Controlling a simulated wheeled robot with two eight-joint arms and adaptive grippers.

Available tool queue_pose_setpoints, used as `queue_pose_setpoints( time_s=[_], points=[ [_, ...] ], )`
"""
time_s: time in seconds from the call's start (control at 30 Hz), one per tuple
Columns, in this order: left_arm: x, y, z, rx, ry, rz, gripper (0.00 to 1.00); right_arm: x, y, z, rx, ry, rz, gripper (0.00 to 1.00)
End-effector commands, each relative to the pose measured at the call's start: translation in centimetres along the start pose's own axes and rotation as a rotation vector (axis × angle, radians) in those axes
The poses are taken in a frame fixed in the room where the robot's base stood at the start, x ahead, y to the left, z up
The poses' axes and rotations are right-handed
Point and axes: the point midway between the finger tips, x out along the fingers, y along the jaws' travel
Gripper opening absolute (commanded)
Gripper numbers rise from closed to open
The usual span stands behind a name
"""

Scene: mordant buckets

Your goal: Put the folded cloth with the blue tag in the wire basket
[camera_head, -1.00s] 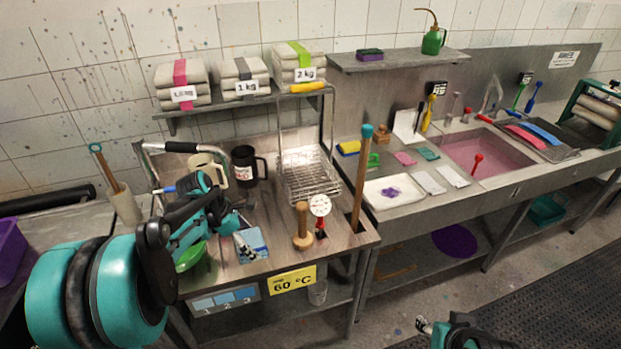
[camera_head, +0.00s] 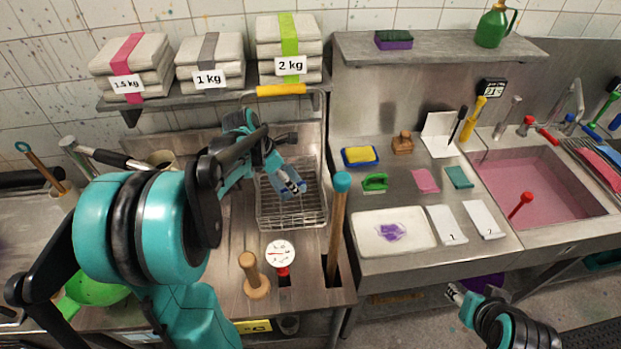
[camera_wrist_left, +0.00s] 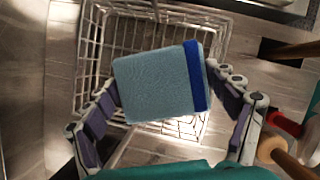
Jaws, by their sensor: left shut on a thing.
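The folded cloth (camera_wrist_left: 152,88) is light blue with a dark blue tag (camera_wrist_left: 195,76) along its right side in the left wrist view. My left gripper (camera_head: 291,183) is shut on it, with a finger at each side. It holds the cloth over the wire basket (camera_head: 291,222), whose wire rim and grid show behind the cloth in the left wrist view (camera_wrist_left: 224,42). The exact height above the basket floor is hard to tell. My right gripper (camera_head: 457,294) is low at the lower right of the head view, away from the bench; its jaw opening is unclear.
A wooden pole with a teal top (camera_head: 338,225) stands just right of the basket. A dial thermometer (camera_head: 281,254) and a wooden stamper (camera_head: 252,272) stand in front. A shelf with weight-labelled cloth stacks (camera_head: 289,48) is above and behind. A white tray (camera_head: 365,240) lies further right.

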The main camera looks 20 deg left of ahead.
Motion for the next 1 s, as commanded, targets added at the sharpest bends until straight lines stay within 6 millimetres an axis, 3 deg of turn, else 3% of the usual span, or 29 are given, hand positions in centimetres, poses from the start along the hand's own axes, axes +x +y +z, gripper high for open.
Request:
queue_pose_setpoints(
  time_s=[0.13, 0.3, 0.73, 1.0],
  points=[
    [1.4, 0.0, -0.6, 0.0, 0.0, 0.0, 0.52, 0.5, 0.0, 0.4, 0.0, 0.0, 0.0, 0.45],
    [4.5, 0.0, -1.9, 0.001, 0.0, 0.0, 0.52, 1.4, 0.0, 1.1, 0.0, 0.0, 0.0, 0.45],
    [9.1, 0.0, -3.9, 0.001, 0.0, 0.0, 0.52, 2.8, 0.0, 2.0, 0.0, 0.0, 0.0, 0.45],
    [9.2, -0.1, -3.9, 0.001, 0.0, 0.0, 0.52, 2.7, 0.0, 1.9, 0.0, 0.0, 0.0, 0.45]
  ],
)
